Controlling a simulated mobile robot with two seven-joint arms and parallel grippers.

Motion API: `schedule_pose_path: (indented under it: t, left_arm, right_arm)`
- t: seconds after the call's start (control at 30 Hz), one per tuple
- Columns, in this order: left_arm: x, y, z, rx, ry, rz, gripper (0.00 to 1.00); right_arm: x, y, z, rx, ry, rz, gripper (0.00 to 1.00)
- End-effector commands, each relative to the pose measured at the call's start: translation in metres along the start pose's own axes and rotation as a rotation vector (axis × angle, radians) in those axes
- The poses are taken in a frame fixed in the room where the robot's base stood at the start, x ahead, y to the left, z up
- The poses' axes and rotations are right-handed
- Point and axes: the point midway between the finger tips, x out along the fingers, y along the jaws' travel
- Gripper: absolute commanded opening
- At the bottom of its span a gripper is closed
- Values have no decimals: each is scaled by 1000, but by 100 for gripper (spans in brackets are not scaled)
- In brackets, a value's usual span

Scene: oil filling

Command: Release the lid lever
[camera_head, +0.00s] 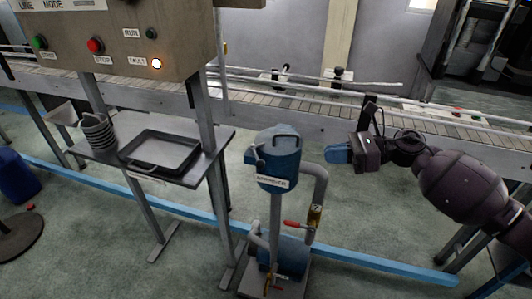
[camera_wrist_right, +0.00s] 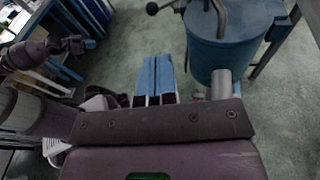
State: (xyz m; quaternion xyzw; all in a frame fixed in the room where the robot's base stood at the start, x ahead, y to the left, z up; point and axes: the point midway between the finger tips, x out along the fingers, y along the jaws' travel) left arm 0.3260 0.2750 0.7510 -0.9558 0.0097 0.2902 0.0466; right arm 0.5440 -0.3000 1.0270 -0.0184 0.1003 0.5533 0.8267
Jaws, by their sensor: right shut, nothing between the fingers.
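A blue tank (camera_head: 279,172) with a label stands on a grey post. Its lid (camera_head: 280,137) has a loop handle and looks closed. A lever with a dark knob (camera_head: 250,157) sticks out at the tank's left side. In the right wrist view the tank (camera_wrist_right: 230,45) is at the upper right, with the lever knob (camera_wrist_right: 152,8) at the top edge. My right gripper (camera_head: 337,154) is to the right of the tank, apart from it, with blue fingers shut and empty; they also show in the right wrist view (camera_wrist_right: 157,75). My left gripper is not in view.
A grey pipe (camera_head: 321,190) with a red-handled valve (camera_head: 293,224) runs down the tank's right side to a blue pump (camera_head: 285,254). A stand with a black tray (camera_head: 162,152) is at left. A conveyor (camera_head: 300,115) crosses behind. A blue rail (camera_head: 385,266) runs along the floor.

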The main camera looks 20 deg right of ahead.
Motion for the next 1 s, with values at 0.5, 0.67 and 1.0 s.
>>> schedule_pose_path:
  t: [0.5,0.67,1.0]
  left_arm:
    - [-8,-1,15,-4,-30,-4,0]
    - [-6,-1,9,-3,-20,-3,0]
    - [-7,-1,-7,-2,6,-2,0]
  right_arm:
    - [0,5,-2,-87,9,30,0]
    - [6,5,-1,-86,8,30,0]
    - [57,7,0,-86,6,31,0]
